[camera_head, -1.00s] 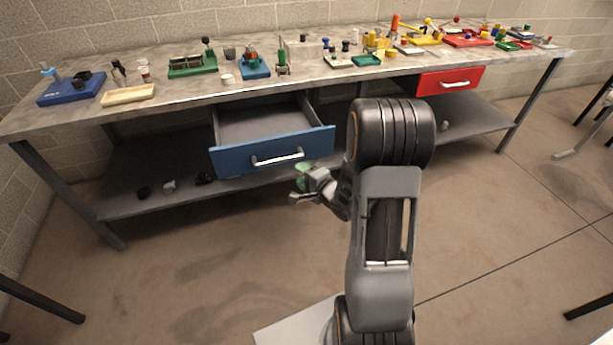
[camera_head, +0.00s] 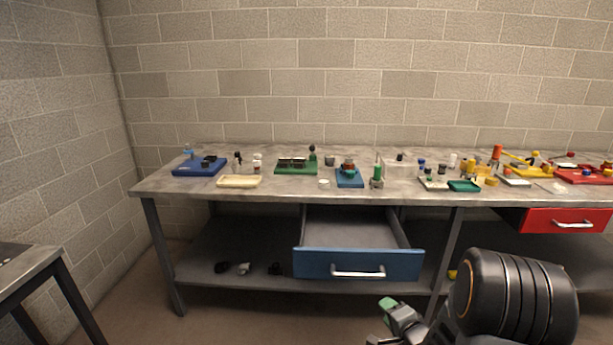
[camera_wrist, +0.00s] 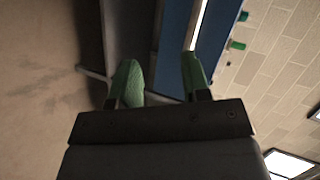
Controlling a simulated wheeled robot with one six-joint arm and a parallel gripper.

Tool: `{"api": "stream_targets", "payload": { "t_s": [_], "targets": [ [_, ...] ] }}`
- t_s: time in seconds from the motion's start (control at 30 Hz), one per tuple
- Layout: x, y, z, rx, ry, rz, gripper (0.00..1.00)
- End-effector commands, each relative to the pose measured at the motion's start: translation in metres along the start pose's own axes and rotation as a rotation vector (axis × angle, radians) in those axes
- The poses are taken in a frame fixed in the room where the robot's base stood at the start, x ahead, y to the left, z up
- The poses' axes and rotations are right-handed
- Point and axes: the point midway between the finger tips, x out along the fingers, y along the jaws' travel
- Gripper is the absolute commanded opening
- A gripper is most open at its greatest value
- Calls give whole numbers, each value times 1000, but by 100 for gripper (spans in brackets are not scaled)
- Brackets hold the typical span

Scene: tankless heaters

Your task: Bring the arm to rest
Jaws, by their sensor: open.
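My gripper (camera_head: 386,322) shows at the lower right of the head view, in front of the workbench and below the blue drawer (camera_head: 318,263). Only part of it is in that frame. In the wrist view my gripper (camera_wrist: 160,82) has its two green fingertips spread apart with nothing between them. The blue drawer, with a pale handle, stands pulled out under the bench; it also shows beyond the fingers in the wrist view (camera_wrist: 211,45). My gripper appears apart from the drawer.
The workbench top (camera_head: 300,195) carries several fixtures and small parts. A red drawer (camera_head: 540,221) is at the right. A lower shelf (camera_head: 215,255) holds a few dark and pale small items. Another table (camera_head: 25,268) stands at the left. The floor in front shows clear.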

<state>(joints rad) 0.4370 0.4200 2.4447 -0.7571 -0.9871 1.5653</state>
Motion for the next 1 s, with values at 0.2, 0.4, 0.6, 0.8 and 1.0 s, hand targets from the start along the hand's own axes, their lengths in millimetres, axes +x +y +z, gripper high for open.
{"api": "stream_targets", "payload": {
  "t_s": [0.2,0.4,0.6,0.8,1.0],
  "targets": [
    [-32,55,-21,-428,5,524,43],
    [-96,23,-14,-723,-221,877,43],
    [-170,-61,31,-904,-573,964,43],
    [-218,-140,73,-986,-699,849,43],
    [-232,-187,82,-1071,-631,737,43]
  ]
}}
